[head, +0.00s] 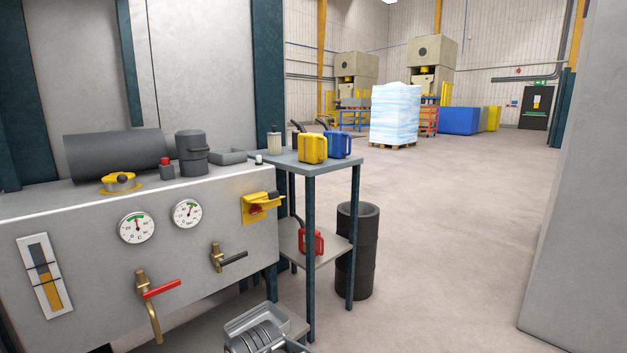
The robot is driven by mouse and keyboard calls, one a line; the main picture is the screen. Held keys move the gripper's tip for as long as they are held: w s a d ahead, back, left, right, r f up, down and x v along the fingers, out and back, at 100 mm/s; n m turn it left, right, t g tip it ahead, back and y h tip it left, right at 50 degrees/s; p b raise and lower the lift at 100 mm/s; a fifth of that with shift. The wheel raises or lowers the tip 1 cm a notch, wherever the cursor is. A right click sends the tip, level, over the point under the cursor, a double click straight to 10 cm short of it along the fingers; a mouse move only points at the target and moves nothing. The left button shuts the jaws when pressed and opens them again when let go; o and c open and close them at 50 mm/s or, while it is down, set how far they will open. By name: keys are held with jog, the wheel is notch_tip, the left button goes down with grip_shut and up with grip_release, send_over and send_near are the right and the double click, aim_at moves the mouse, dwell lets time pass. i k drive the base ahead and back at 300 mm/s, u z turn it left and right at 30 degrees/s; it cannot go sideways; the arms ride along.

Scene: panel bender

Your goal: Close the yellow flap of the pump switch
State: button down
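The pump switch (256,210) sits at the upper right of the front of the grey machine cabinet, with a yellow backing plate and a red part showing at its middle. Its yellow flap (262,198) stands out from the plate above the red part, so it looks raised and open. A small dark piece shows at the flap's right end. My gripper is not clearly in view, and nothing is seen touching the flap.
Two gauges (137,227), a red-handled valve (161,289) and a black-handled valve (233,258) are on the cabinet front. A side table (310,162) with yellow and blue cans stands close right, beside a dark drum (357,250). Open floor lies farther right.

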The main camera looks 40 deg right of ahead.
aim_at(273, 199)
jog(key=z, duration=0.35)
jog(key=i, duration=1.05)
jog(key=u, duration=0.15)
